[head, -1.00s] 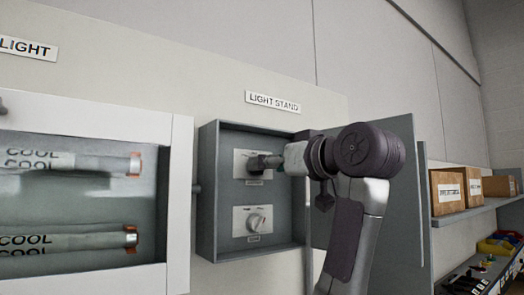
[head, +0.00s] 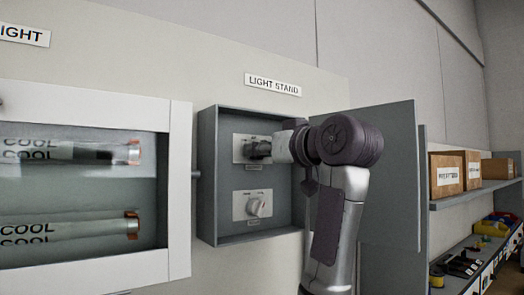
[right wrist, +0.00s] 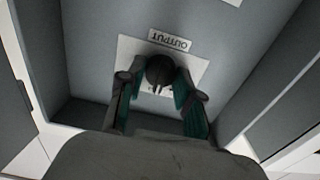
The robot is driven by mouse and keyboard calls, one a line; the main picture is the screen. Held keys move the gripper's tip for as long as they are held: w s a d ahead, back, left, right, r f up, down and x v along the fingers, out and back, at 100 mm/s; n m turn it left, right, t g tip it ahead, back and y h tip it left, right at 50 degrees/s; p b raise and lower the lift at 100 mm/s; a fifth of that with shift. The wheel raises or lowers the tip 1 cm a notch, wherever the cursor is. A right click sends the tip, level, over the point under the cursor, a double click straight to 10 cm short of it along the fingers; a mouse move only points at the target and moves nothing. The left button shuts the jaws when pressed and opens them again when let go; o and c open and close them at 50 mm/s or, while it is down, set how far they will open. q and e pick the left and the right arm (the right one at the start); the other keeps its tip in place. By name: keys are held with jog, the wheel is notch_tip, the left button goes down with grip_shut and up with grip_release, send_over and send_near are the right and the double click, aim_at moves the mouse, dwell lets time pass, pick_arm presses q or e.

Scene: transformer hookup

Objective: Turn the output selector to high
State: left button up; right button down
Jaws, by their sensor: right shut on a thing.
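The output selector is a dark round knob (right wrist: 160,70) on a pale plate (right wrist: 198,72), with an OUTPUT label (right wrist: 170,40) that reads upside down in the right wrist view. My right gripper (right wrist: 160,88) is shut on this knob, with one teal-padded finger on each side. In the head view the right gripper (head: 258,149) covers the knob on the upper plate (head: 239,149) inside the grey box. Its pointer and scale marks are mostly hidden, so I cannot tell its setting. My left gripper is not in view.
The open grey box (head: 208,200) sits under a LIGHT STAND sign (head: 272,84). A second knob (head: 259,207) is on its lower plate. The box door (head: 390,180) stands open behind my right arm. A white-framed cabinet (head: 181,190) is close on the left.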

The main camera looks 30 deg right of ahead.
jog(key=shift+m, duration=0.3)
jog(key=shift+d+m+b, duration=0.1)
jog(key=shift+m+b, duration=2.1)
jog(key=shift+m, duration=2)
jog(key=shift+r, duration=0.1)
jog(key=c, duration=0.8)
grip_release()
jog(key=shift+s+d, duration=0.1)
